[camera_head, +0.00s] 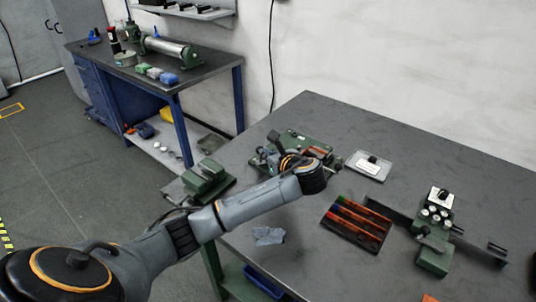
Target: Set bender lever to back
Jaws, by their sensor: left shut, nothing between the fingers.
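My left arm reaches in from the lower left over the grey workbench. My left gripper (284,158) is shut and empty, small and partly hidden by my own wrist. It is beside or over a green bench device (303,142) with a dark upright part at its left; whether they touch I cannot tell. Another green device (436,216) with pale round rollers, a black knob and long dark side rails stands at the right of the bench. I cannot tell for sure which of the two is the bender, nor make out its lever's position. My right gripper is not in view.
A dark tray (339,230) with red-handled tools and a crumpled grey cloth (268,236) lie in front. A pale, flat box (368,166) is behind. A green vise-like block (208,178) sits at the bench's left edge. A second bench (210,70) stands behind; the back right is clear.

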